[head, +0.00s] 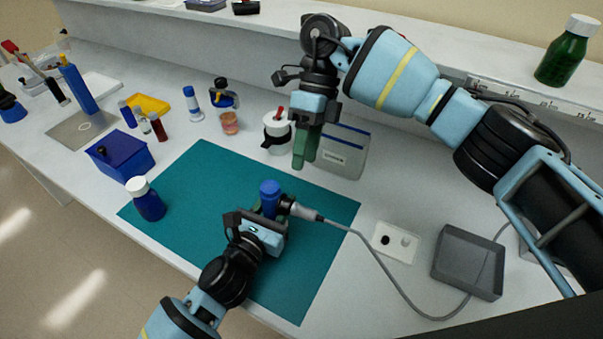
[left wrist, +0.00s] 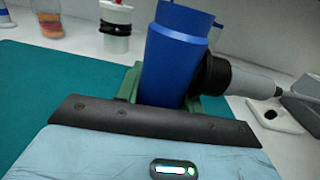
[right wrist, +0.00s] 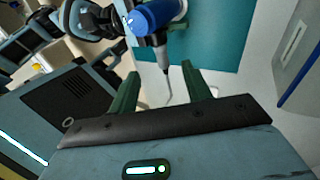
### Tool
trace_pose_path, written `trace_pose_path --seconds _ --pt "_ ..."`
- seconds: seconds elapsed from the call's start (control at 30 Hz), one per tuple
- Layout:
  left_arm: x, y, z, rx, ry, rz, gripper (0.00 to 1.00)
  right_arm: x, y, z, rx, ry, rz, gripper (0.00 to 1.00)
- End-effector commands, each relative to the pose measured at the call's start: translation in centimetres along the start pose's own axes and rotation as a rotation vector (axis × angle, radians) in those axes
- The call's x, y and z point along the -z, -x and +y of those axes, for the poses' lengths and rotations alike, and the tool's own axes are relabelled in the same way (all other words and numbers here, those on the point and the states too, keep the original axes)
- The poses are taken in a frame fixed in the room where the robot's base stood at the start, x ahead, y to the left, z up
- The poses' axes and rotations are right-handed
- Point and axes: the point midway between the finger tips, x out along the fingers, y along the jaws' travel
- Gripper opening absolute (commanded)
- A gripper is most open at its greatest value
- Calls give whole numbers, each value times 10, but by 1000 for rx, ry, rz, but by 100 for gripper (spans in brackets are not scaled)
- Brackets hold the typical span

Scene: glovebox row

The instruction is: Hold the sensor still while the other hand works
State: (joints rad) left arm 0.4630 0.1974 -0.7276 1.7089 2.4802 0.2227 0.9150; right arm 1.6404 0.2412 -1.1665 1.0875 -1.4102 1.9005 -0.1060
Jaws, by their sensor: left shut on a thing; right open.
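The sensor is a blue cylinder (head: 269,188) above the teal mat (head: 330,205). My left gripper (head: 265,208) is shut on it; its green fingers show on both sides of the blue body (left wrist: 172,60) in the left wrist view. A black and grey cable plug (head: 305,212) meets the sensor's side, and it also shows in the left wrist view (left wrist: 240,78). My right gripper (head: 305,155) is open and empty, above and behind the sensor. In the right wrist view, the sensor (right wrist: 155,14) and plug lie beyond its spread fingers (right wrist: 162,92).
A white-capped blue bottle (head: 148,203) stands on the mat's left.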

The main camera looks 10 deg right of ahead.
Motion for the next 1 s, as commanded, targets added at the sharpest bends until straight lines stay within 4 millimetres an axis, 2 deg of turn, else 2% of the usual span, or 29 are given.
trace_pose_path --seconds 0.1,0.23,1.0 --pt "0 0 0 -1 0 0 10 -1 13 0 0 0 -1 49" --pt "0 0 0 -1 0 0 10 0 19 0 -2 0 0 49" --pt "0 0 0 0 0 0 10 0 20 0 -1 0 0 49"
